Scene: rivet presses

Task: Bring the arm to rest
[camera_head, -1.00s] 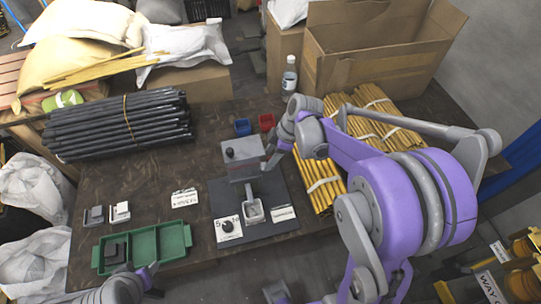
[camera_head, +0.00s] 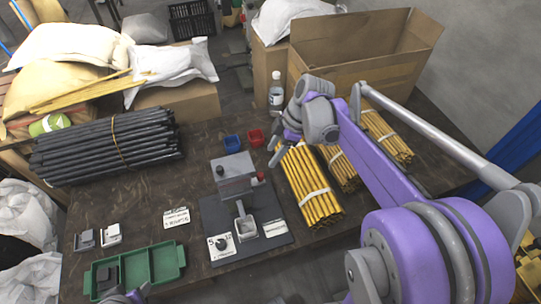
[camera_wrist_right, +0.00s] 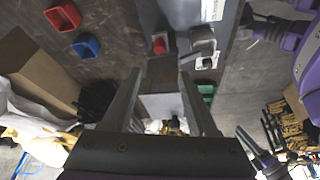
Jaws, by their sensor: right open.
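My right arm, purple and grey, reaches in from the right in the head view. Its gripper (camera_head: 279,150) hangs beside the grey press (camera_head: 234,173), to its right and near the bundled yellow rods (camera_head: 308,188). In the right wrist view the two fingers (camera_wrist_right: 160,76) stand apart with nothing held between them. The press's red knob (camera_wrist_right: 159,44) shows beyond the fingertips there. My left gripper (camera_head: 130,297) shows only in part at the bottom edge by the green tray (camera_head: 167,262); its jaw opening cannot be made out.
A blue bin (camera_head: 231,143) and a red bin (camera_head: 255,137) stand behind the press. A bottle (camera_head: 276,92) and a large open cardboard box (camera_head: 360,65) stand at the back. Black rods (camera_head: 105,147) lie at left. Bare table shows left of the press.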

